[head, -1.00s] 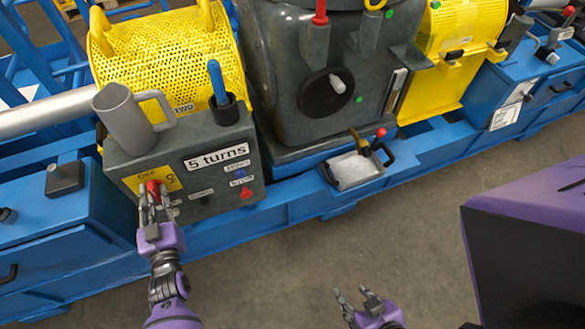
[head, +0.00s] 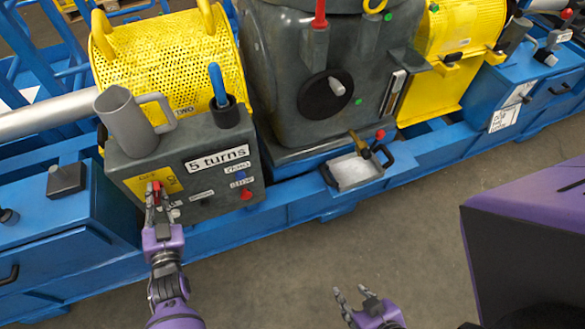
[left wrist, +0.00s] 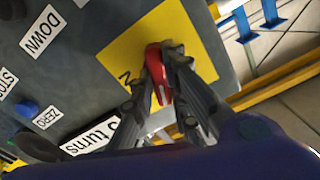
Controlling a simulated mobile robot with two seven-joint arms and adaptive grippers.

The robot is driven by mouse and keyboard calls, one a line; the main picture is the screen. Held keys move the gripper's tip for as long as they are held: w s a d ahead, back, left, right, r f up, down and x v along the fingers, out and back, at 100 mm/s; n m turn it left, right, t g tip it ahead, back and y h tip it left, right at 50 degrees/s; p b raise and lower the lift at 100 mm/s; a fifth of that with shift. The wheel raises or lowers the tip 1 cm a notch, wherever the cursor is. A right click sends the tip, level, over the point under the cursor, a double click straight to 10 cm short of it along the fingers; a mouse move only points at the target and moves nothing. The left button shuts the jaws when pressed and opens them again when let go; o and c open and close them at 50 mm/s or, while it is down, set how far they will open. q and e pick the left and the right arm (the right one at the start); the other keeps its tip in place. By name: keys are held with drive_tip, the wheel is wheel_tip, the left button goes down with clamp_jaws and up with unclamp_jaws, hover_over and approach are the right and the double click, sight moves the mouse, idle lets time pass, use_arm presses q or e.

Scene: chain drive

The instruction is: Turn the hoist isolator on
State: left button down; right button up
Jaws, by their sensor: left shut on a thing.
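The hoist isolator is a red handle (head: 157,190) on a yellow plate (head: 171,180) on the front of the grey control box (head: 226,148). The handle stands about upright in the head view. My left gripper (head: 153,190) is shut on it, and its fingers hide part of it. In the left wrist view the red handle (left wrist: 158,72) sits between the fingers of my left gripper (left wrist: 160,62). The plate's lettering is mostly covered there. My right gripper (head: 355,297) is open and empty above the floor.
A grey mug (head: 127,122) and a cup holding a blue-handled tool (head: 222,108) stand on the box. Blue and red buttons (head: 246,194) sit right of the isolator. A tray (head: 356,172) hangs at the blue frame. The floor in front is clear.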

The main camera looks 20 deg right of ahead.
use_arm(q)
drive_tip(key=m, duration=0.3)
drive_tip(key=shift+m, duration=0.4)
drive_tip(key=m, duration=0.2)
drive_tip(key=shift+f+m, duration=0.1)
drive_tip(key=shift+m, duration=0.2)
drive_tip(key=m+b, duration=0.1)
drive_tip(key=m, duration=0.2)
drive_tip(key=shift+m, duration=0.3)
drive_tip(key=shift+m+b, duration=0.45)
drive_tip(key=shift+m, duration=0.25)
drive_tip(key=shift+m+b, duration=0.3)
drive_tip(key=shift+m, duration=0.6)
use_arm(e)
drive_tip(key=shift+s+f, duration=0.2)
drive_tip(key=shift+f, duration=0.45)
drive_tip(key=shift+s+f, duration=0.15)
drive_tip(key=shift+f, duration=0.45)
use_arm(q)
drive_tip(key=shift+m, duration=0.3)
use_arm(e)
drive_tip(key=shift+s+f, duration=0.15)
use_arm(q)
drive_tip(key=c, duration=1.7)
unclamp_jaws()
